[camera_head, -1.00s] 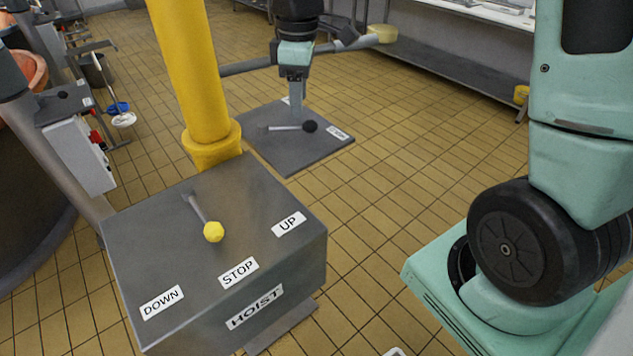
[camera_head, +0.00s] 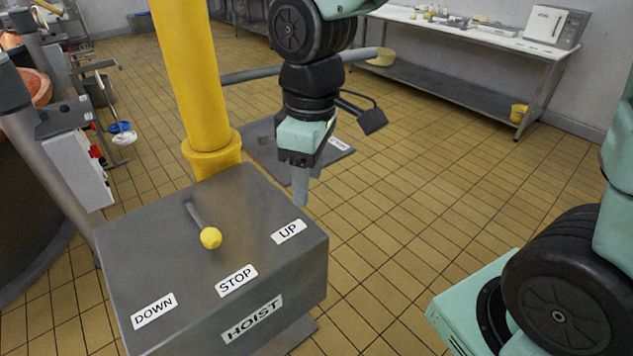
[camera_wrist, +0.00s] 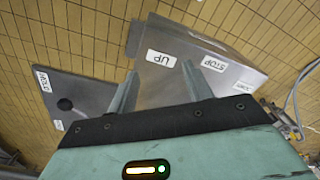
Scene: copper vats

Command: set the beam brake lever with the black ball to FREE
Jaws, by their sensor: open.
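The beam brake plate (camera_head: 262,141) is a dark grey slab behind the hoist box, partly covered by my arm. Its black ball is hidden in the head view. In the wrist view the plate (camera_wrist: 90,92) lies at the left with the black ball (camera_wrist: 64,104) between two white labels, whose words I cannot read surely. The lever rod is not clear. My gripper (camera_head: 300,190) points down in front of the plate, beside the far right corner of the hoist box. In the wrist view its open fingers (camera_wrist: 158,86) are empty, apart from the ball.
The grey hoist box (camera_head: 190,290) carries a yellow-ball lever (camera_head: 210,238) and labels UP, STOP and DOWN. A yellow post (camera_head: 195,80) stands behind it, with a grey bar (camera_head: 250,75) running right. Tiled floor at the right is clear up to a bench (camera_head: 460,90).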

